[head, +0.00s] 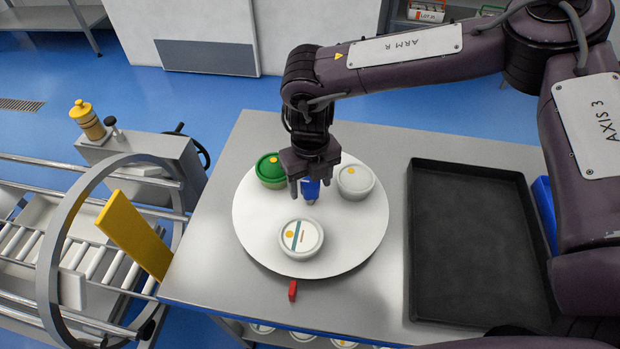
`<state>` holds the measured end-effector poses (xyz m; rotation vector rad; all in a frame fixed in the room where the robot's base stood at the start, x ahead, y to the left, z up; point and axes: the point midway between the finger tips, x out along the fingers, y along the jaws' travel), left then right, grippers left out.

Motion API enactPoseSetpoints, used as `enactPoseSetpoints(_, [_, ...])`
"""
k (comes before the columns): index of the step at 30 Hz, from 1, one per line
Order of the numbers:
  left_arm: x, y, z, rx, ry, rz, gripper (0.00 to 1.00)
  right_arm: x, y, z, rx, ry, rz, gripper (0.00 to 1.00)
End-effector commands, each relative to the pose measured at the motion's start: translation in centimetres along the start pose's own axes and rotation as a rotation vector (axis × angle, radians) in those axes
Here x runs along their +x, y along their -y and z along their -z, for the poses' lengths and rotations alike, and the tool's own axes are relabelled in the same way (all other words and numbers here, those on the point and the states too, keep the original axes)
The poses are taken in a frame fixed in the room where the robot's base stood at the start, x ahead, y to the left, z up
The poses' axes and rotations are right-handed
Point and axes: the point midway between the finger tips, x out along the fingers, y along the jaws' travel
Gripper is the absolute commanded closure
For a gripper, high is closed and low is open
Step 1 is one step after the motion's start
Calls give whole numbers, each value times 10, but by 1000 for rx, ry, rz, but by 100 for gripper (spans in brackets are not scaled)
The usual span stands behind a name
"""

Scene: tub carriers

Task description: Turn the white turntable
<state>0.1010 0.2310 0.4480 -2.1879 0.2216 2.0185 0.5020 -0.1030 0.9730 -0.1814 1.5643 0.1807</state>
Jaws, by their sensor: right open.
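The white turntable (262,228) is a round disc on the grey metal table. On it stand a tub with a green lid (270,168) at the back left, a tub with a pale lid and yellow dot (355,180) at the back right, and a white-lidded tub with stripes (301,237) at the front. My right gripper (311,187) points down over the turntable, among the tubs. It is open. A blue piece (311,190) shows between its fingers; whether they touch it I cannot tell. My left gripper is not in view.
A small red marker (292,290) sits on the table in front of the turntable. A black tray (412,255), empty, lies on the right. A roller conveyor (75,262) with a grey ring and yellow plate (133,236) stands on the left. More tubs show under the table's front edge.

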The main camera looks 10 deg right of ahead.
Motion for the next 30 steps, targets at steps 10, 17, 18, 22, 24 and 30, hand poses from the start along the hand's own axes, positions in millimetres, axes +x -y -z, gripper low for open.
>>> enactPoseSetpoints(10, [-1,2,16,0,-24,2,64,6,0,0,-1,0,0,42])
enactPoseSetpoints(17, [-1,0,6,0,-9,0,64,5,0,0,-1,0,0,72])
enactPoseSetpoints(18, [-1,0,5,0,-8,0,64,5,0,0,-1,0,0,77])
enactPoseSetpoints(22, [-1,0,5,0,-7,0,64,5,0,0,-1,0,0,94])
enactPoseSetpoints(24, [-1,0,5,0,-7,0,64,5,0,0,-1,0,0,100])
enactPoseSetpoints(30, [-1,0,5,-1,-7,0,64,5,0,0,1,0,0,100])
